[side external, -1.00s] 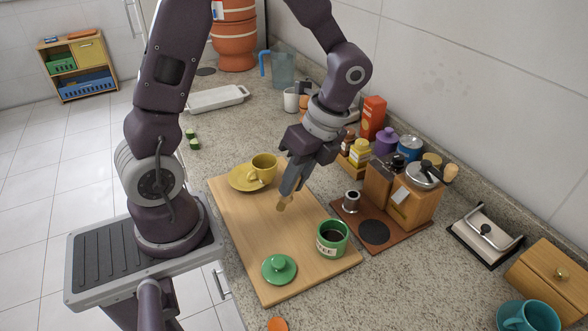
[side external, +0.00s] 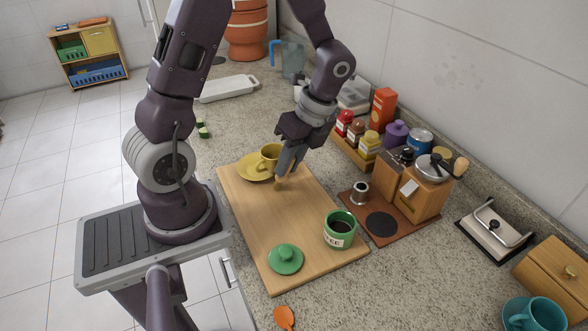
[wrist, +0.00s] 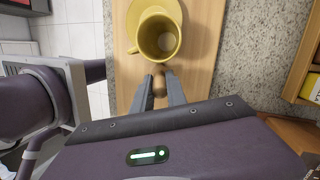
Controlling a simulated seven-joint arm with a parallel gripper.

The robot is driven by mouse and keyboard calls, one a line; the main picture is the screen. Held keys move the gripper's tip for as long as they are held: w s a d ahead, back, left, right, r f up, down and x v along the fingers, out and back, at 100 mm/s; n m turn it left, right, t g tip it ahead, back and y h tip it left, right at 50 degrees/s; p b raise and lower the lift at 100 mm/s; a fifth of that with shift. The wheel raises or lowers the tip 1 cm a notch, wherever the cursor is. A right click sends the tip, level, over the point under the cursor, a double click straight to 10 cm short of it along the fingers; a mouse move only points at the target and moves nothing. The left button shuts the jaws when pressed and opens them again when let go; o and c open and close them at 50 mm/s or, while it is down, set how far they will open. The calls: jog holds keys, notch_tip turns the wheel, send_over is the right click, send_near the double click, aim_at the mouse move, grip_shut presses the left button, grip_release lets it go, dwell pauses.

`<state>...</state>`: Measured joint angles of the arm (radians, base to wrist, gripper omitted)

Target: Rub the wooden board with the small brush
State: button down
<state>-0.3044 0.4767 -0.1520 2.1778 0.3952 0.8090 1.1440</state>
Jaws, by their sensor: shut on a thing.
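The wooden board (side external: 250,217) lies flat on the counter. My gripper (side external: 287,170) points down over its far part, next to the yellow cup. It is shut on the small brush (side external: 280,183), of which only a short tan end shows below the fingers. In the wrist view the brush (wrist: 159,86) sits between the two fingers, just short of the cup. The rest of it is hidden by the fingers. I cannot tell whether the brush touches the board.
The yellow cup (side external: 268,157) and its saucer (side external: 248,172) stand at the board's far end. A green coffee canister (side external: 340,232) and green lid (side external: 286,260) sit at the near end. A grinder (side external: 424,190) and jars stand right. The board's middle is clear.

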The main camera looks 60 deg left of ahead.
jog(key=shift+d, duration=3.4)
notch_tip(320, 180, up, 8)
